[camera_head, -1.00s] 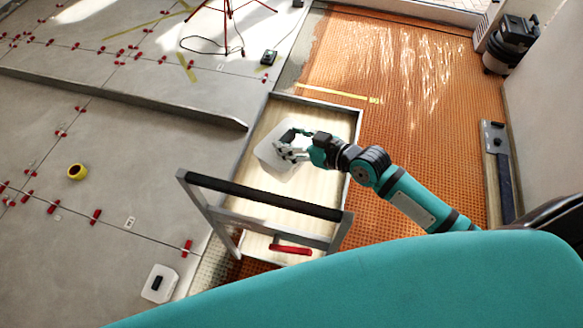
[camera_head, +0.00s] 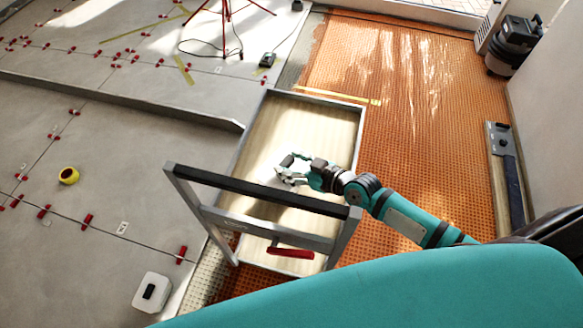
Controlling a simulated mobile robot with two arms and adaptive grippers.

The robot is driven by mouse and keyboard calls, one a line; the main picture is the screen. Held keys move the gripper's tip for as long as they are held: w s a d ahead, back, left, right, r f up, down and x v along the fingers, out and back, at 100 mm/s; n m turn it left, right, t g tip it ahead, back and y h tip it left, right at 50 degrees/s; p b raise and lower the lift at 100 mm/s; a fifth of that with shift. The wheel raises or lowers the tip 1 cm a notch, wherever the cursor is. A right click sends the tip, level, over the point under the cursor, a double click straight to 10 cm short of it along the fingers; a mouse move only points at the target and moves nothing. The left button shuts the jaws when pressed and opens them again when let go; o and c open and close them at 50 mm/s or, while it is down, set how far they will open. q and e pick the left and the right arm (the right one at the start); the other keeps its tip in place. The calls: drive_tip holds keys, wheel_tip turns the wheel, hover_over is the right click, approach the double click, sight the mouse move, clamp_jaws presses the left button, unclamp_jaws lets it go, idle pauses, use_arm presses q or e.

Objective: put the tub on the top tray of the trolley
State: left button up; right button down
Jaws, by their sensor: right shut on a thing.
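The trolley's top tray (camera_head: 314,98) is a wood-toned surface with a grey metal rim, in the middle of the head view. My right gripper (camera_head: 281,173) is over the tray, its fingers closed. The white tub was at these fingers a second ago; now its outline cannot be made out against the bright sunlit tray. Whether it touches the tray cannot be told. My left gripper is not in view.
The trolley's black push bar (camera_head: 262,195) rises at the near end, with a red-handled tool (camera_head: 290,252) below it. A white box with a black part (camera_head: 152,293) and a yellow tape roll (camera_head: 69,176) lie on the grey floor. Orange matting (camera_head: 420,160) covers the right.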

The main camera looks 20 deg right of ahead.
drive_tip(key=shift+w+f, duration=0.15)
drive_tip(key=shift+f, duration=0.65)
drive_tip(key=shift+f+b, duration=0.15)
drive_tip(key=shift+b, duration=0.2)
drive_tip(key=shift+c, duration=2.2)
unclamp_jaws()
drive_tip(key=p+v, duration=0.1)
drive_tip(key=v, duration=1.1)
